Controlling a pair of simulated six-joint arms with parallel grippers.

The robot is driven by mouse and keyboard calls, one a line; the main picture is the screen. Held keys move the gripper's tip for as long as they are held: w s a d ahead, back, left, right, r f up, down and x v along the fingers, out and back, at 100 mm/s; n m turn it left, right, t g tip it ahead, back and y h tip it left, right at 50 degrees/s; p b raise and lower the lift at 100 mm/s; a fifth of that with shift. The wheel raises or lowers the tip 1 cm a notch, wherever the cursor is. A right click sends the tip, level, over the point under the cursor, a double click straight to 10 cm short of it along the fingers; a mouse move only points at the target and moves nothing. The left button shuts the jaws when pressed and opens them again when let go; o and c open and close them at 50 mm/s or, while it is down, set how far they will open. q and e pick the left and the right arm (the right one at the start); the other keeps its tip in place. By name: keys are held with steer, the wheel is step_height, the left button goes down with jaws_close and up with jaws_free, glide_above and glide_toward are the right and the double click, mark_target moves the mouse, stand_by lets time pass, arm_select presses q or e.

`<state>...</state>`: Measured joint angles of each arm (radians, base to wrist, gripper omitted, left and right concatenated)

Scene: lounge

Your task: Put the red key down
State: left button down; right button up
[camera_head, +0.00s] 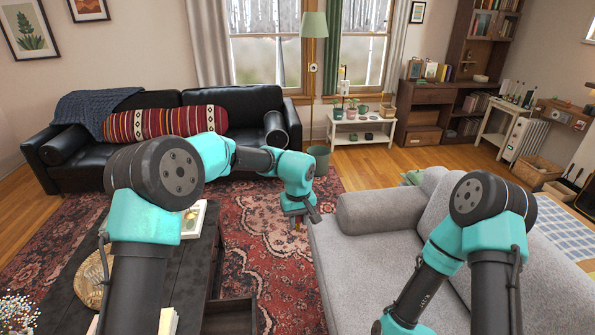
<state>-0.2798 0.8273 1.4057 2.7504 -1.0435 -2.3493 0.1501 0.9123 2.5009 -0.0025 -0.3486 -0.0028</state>
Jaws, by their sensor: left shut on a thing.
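My left gripper (301,213) is shut at the end of my left arm, near the left front end of the grey sofa (390,212) and above the patterned red rug (265,255). A tiny reddish-orange bit (297,226) shows between its fingertips, where it holds the red key; the rest of the key is hidden or too small to make out. My right arm bends down over the grey sofa, and its gripper is out of the picture.
A dark coffee table (200,262) with books and a woven round mat stands at the left, with an open drawer (232,314) at its right side. A black leather sofa (80,165) is at the back. A white side table (361,129) stands by the window. The rug between has free room.

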arm_select(q)
steer(key=s+a+f+m, duration=0.1)
steer(key=s+a+f, duration=0.1)
steer(key=a+f, duration=0.8)
steer(key=s+a+f+m, duration=0.2)
steer(key=a+f, duration=0.9)
steer(key=f, duration=0.6)
steer(key=shift+f, duration=0.25)
steer(key=shift+a, duration=0.1)
